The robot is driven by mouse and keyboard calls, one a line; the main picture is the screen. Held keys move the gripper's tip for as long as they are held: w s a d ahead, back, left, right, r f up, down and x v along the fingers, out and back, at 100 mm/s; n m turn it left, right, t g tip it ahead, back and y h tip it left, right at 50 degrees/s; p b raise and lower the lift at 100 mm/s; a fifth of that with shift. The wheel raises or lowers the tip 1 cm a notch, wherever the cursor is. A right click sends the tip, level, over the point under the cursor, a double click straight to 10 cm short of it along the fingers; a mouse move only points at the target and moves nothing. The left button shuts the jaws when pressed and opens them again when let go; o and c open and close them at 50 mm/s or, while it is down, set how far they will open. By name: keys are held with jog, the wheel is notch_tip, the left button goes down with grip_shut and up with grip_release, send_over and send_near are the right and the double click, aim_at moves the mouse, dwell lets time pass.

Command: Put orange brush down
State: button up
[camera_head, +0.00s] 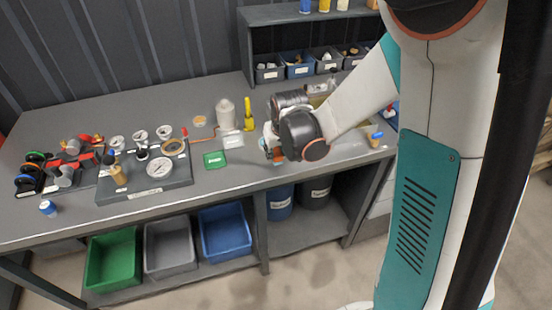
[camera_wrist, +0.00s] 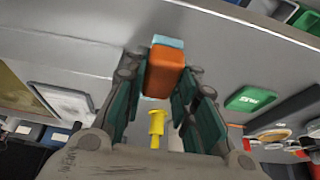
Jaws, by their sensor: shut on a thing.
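The orange brush (camera_wrist: 165,72) is between the teal fingers of my gripper (camera_wrist: 160,88) in the wrist view. It is a blocky orange piece with a light blue end, and the fingers are shut on it. In the head view my gripper (camera_head: 272,148) is over the front part of the grey workbench (camera_head: 75,118), right of the green box. My wrist hides most of the brush there. I cannot tell whether the brush touches the bench top.
A green box (camera_head: 214,159) and a white box (camera_head: 233,141) lie left of my gripper. A yellow item (camera_head: 248,114) stands behind it. A gauge board (camera_head: 145,180) is further left. Blue-handled tools (camera_head: 376,138) lie at right. Bins (camera_head: 224,231) sit below the bench.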

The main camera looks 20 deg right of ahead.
aim_at(276, 158)
jog(key=shift+f+b, duration=0.35)
jog(key=shift+f, duration=1.1)
jog(key=shift+f, duration=0.1)
jog(key=o, duration=0.9)
jog(key=shift+o, duration=0.2)
